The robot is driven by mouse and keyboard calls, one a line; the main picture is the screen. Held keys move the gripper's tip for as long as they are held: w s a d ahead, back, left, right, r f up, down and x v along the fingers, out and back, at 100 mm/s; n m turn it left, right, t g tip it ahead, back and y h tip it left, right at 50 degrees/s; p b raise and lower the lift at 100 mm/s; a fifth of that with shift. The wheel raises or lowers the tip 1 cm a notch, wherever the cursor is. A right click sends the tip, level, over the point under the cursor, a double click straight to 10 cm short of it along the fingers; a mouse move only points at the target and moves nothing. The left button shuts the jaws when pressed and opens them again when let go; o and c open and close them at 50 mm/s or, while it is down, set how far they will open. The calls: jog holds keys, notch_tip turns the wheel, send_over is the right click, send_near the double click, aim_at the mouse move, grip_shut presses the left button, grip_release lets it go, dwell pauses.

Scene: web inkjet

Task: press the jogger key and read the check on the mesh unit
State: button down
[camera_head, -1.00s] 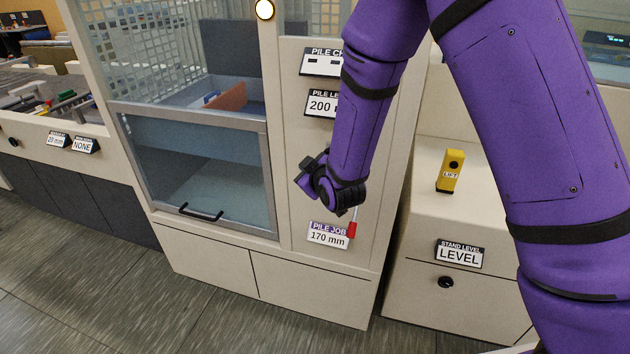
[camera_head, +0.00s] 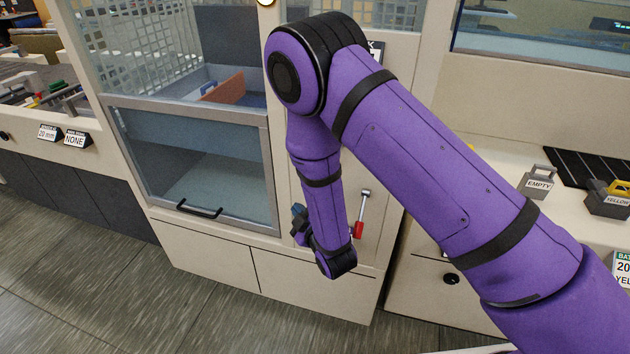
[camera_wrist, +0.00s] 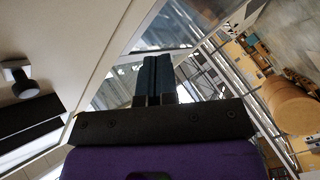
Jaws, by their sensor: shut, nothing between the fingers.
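The mesh unit (camera_head: 98,50) is a cream cabinet with a grid upper part and a clear lower door, left of centre in the head view. A sliver of a black-and-white check plate (camera_head: 376,50) shows at its upper right; my arm hides the rest, so it cannot be read. I cannot make out a jogger key in the head view. My gripper (camera_wrist: 155,78) is shut and empty in the wrist view, its fingers side by side. In the head view it is at the unit's lower front, largely hidden by my wrist. A dark round knob (camera_wrist: 30,85) shows left of it in the wrist view.
A lever with a red end (camera_head: 358,230) is close right of my wrist. The door has a black handle (camera_head: 199,209). On the right counter stand a grey EMPTY block (camera_head: 538,184) and a YELLOW-labelled block (camera_head: 608,200). Open floor lies in front.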

jog(key=shift+w, duration=0.1)
jog(key=w+d, duration=0.3)
jog(key=w, duration=0.5)
dwell(0.4)
jog(key=shift+w, duration=0.2)
dwell(1.8)
jog(key=shift+w+d, duration=0.15)
jog(key=shift+w, duration=0.1)
jog(key=shift+w+d, duration=0.15)
jog(key=shift+w, duration=0.25)
dwell(0.9)
jog(key=shift+s, duration=0.1)
jog(key=shift+s+a, duration=0.3)
jog(key=shift+s, duration=0.4)
jog(key=shift+s, duration=0.1)
